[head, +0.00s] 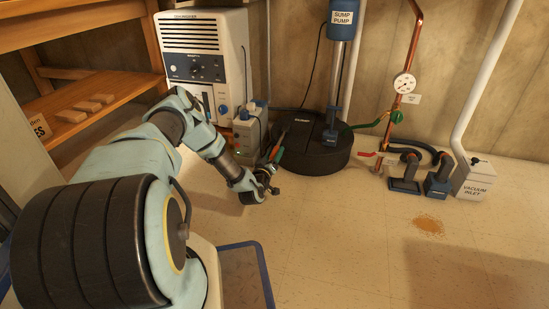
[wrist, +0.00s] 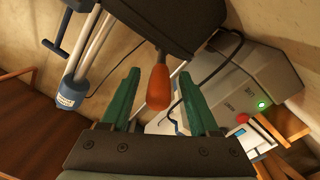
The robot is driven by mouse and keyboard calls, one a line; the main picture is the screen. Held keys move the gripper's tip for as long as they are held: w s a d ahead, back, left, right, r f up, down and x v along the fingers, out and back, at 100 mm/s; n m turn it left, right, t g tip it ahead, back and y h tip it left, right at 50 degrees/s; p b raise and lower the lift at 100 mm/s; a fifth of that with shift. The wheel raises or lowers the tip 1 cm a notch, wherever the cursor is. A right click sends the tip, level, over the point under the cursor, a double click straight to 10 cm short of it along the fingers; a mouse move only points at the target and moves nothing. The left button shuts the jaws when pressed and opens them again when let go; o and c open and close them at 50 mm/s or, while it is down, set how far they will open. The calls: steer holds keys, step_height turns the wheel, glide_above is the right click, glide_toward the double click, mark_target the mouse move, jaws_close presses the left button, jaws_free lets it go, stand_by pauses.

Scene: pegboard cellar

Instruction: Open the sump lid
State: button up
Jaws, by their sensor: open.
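The sump (head: 312,160) is a low, round black basin on the floor, with a flat black lid (head: 318,131) that looks closed. The blue sump pump (head: 340,20) stands over it on a pipe. My gripper (head: 276,151) is at the left side of the basin. In the wrist view my gripper (wrist: 158,76) has its green fingers apart, with an orange handle (wrist: 158,88) between them. The handle joins a dark part (wrist: 150,22) that appears to be the lid. Contact between fingers and handle cannot be told.
A grey unit with a green light (wrist: 240,88) stands close by, left of the basin in the head view (head: 249,132). A dehumidifier (head: 205,50) is behind it. Copper pipes with a gauge (head: 404,84) and the vacuum inlet (head: 476,180) are right.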

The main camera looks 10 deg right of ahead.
steer(key=shift+w+d, duration=0.15)
steer(key=shift+w, duration=0.1)
jaws_close()
stand_by(0.4)
stand_by(0.9)
